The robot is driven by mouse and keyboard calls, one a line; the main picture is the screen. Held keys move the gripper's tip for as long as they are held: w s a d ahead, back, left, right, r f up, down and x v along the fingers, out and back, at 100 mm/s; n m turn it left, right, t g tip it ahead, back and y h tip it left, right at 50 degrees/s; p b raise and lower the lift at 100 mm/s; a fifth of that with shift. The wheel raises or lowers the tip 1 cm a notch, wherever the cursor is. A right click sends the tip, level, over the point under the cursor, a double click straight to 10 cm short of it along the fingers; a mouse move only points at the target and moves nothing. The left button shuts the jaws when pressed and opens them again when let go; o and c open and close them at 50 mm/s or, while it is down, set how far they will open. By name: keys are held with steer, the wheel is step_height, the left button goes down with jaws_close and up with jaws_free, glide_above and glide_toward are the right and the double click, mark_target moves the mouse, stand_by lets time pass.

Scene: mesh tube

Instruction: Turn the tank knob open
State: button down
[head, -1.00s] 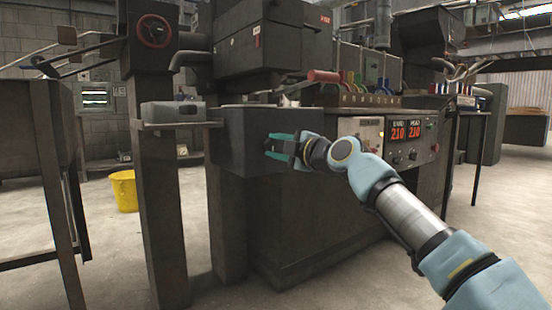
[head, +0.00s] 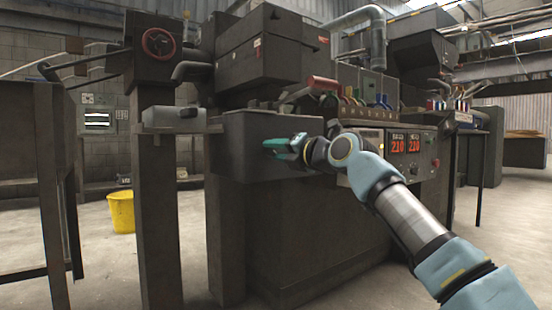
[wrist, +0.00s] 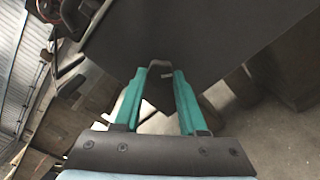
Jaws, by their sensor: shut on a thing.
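The tank (head: 245,125) is a dark grey box at the middle of the head view. Its dark face also fills the top of the wrist view (wrist: 200,30). The knob (wrist: 157,67) is a small dark bracket-like piece on that face, between my teal fingertips in the wrist view. My gripper (wrist: 160,75) is shut on it, with the fingers still apart by the knob's width. In the head view my gripper (head: 268,147) is at the tank's front face, and the knob is too hidden to make out.
A dark post with a red handwheel (head: 158,41) and a small grey box (head: 172,116) on a ledge stand left of the tank. A yellow bucket (head: 122,212) is on the floor behind. A control panel (head: 408,150) with red digits is at right. The floor in front is clear.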

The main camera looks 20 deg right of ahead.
steer(key=n+b, duration=0.1)
steer(key=n, duration=0.2)
steer(key=shift+f+b, duration=0.25)
steer(key=shift+b, duration=0.15)
steer(key=shift+d+r+n+b, duration=0.1)
steer(key=shift+n+b, duration=0.7)
steer(key=shift+n, duration=0.4)
steer(key=shift+c, duration=2.3)
jaws_free()
steer(key=shift+r, duration=0.1)
steer(key=s+d+p, duration=0.2)
steer(key=s, duration=0.8)
steer(key=shift+s, duration=0.3)
